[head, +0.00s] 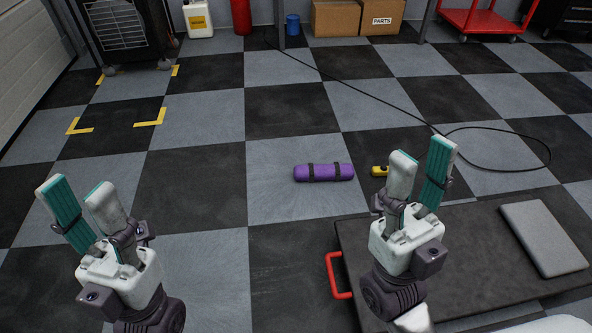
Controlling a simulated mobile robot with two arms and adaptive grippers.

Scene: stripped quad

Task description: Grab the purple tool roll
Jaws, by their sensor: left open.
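The purple tool roll (323,172) lies on the checkered floor near the middle of the head view, with two dark straps around it. Its long side runs left to right. My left gripper (77,190) is at the lower left, open and empty, well apart from the roll. My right gripper (422,152) is to the right of the roll, above the dark platform, with its fingers apart and nothing between them.
A dark platform (480,228) with a red handle (337,275) and a grey flat panel (543,237) fills the lower right. A small yellow object (380,171) lies right of the roll, partly hidden. A black cable (365,92) crosses the floor. Floor left of the roll is clear.

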